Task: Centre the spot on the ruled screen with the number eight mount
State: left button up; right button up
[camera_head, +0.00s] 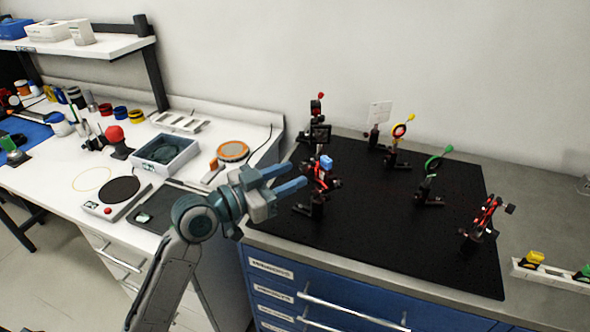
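A small white card (380,111), which looks like the ruled screen, stands at the back of the black breadboard (370,225). Its rulings and any spot are too small to make out. Several mounts stand on the board: one with a blue knob (326,162), one with a red knob (320,98), a yellow-and-red ring mount (400,131), a green ring mount (433,163) and a red-and-black mount (488,213). No number can be read on any. My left gripper (298,174) is open and empty, its blue fingers pointing right just left of the blue-knob mount. My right gripper is out of view.
A rail with yellow and green parts (550,272) lies right of the board. The left bench holds a grey tray (165,152), a round black plate device (118,190) and an orange-rimmed disc (233,151). The board's front middle is clear.

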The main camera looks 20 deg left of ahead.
pick_arm(q)
jog(key=shift+w+d+r, duration=0.1)
jog(key=shift+w+d, duration=0.35)
jog(key=shift+w, duration=0.1)
jog(key=shift+w+d, duration=0.2)
jog(key=shift+w, duration=0.05)
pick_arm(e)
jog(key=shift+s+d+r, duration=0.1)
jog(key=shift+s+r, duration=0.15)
pick_arm(q)
grip_shut()
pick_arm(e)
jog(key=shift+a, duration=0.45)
pick_arm(q)
jog(key=shift+p, duration=0.4)
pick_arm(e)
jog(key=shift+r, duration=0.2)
